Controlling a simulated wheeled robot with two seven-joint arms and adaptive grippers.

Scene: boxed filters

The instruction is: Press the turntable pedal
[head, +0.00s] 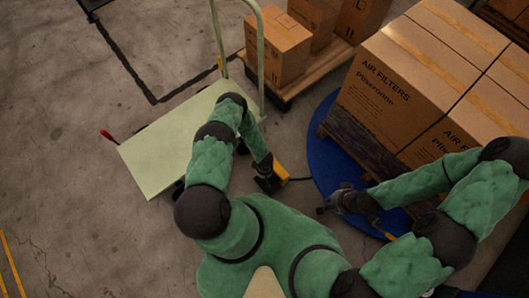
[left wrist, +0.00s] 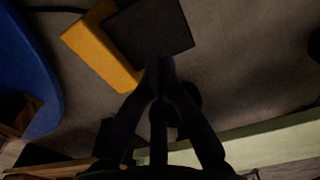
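The turntable pedal is a yellow block with a black plate. It lies on the floor beside the blue turntable (head: 322,168). In the head view its yellow part (head: 281,173) shows beside my left gripper (head: 266,172), which hangs over its dark side. In the left wrist view the yellow body (left wrist: 100,48) and black plate (left wrist: 150,32) show clearly. There my left gripper (left wrist: 160,68) is shut and empty, its tips overlapping the plate's near edge. I cannot tell whether they touch it. My right gripper (head: 332,198) looks open and empty over the turntable's near edge.
Large air filter boxes (head: 405,85) stand on a pallet on the turntable. A pale green platform cart (head: 165,145) with a tall handle is left of the pedal. Smaller boxes (head: 276,50) stand on another pallet behind. A black cable (head: 300,179) runs from the pedal to the turntable.

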